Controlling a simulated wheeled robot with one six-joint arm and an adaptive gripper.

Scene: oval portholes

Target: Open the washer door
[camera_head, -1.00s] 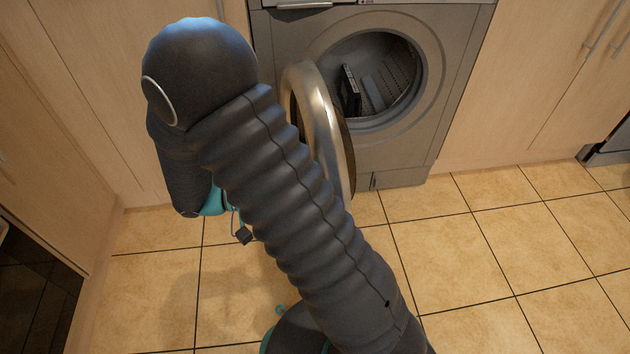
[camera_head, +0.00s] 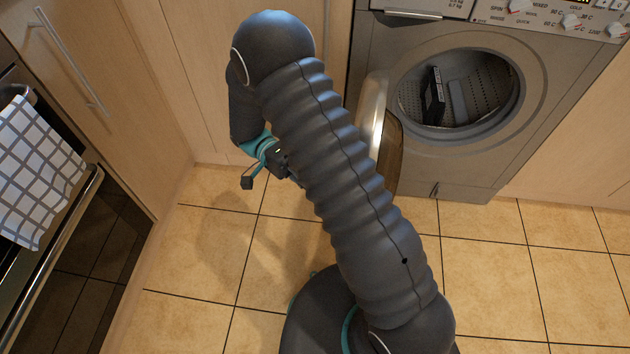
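The grey washer (camera_head: 455,165) stands at the upper right, with its round drum opening (camera_head: 460,85) uncovered. Its door (camera_head: 390,145), a silvery ring with dark glass, is swung out to the left of the opening, partly behind my arm. My gripper is mostly hidden behind my arm; a small dark part of it (camera_head: 281,163) shows left of the arm, below the teal wrist. Dark items, one like a black box (camera_head: 432,95), show inside the drum.
An oven with a bar handle (camera_head: 55,260) and a checked towel (camera_head: 35,170) stands at the left. Light wooden cabinets (camera_head: 190,80) flank the washer. The tiled floor (camera_head: 480,260) in front of the washer is clear at the right.

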